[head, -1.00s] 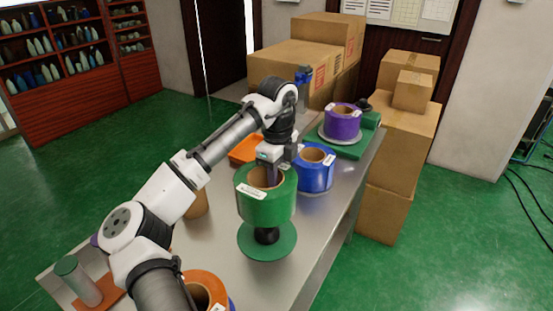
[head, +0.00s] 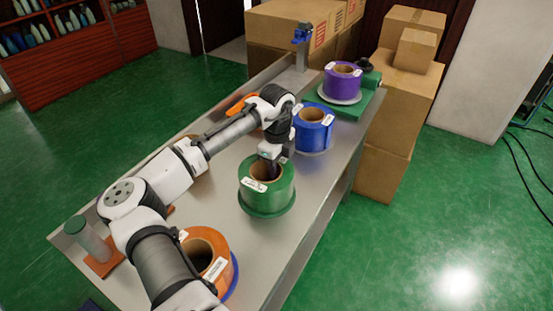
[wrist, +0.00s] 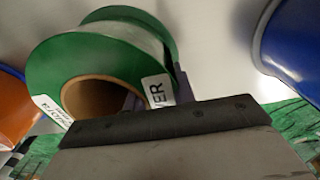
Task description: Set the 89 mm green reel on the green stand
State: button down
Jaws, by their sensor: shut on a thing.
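The green reel (head: 267,188) is a wide ring with a brown core and white labels. It sits low over the green stand (head: 268,213), whose disc shows only as a thin rim under the reel's near edge. The stand's post is hidden, and I cannot tell whether the reel bears fully on the disc. My gripper (head: 270,168) points down at the reel's top and is shut on its wall at the core. In the wrist view the green reel (wrist: 75,52) shows its round face and open core.
A blue reel (head: 313,132) stands close behind, and a purple reel (head: 342,83) sits on a pale disc farther back. An orange reel (head: 205,250) on a blue disc is at the front. The metal table (head: 298,210) is bare to the right. Cardboard boxes (head: 390,120) stand beyond.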

jog(key=c, duration=1.2)
grip_release()
jog(key=shift+o, duration=0.2)
notch_tip(320, 180, up, 12)
jog(key=shift+r+b, duration=0.1)
jog(key=shift+b, duration=1.05)
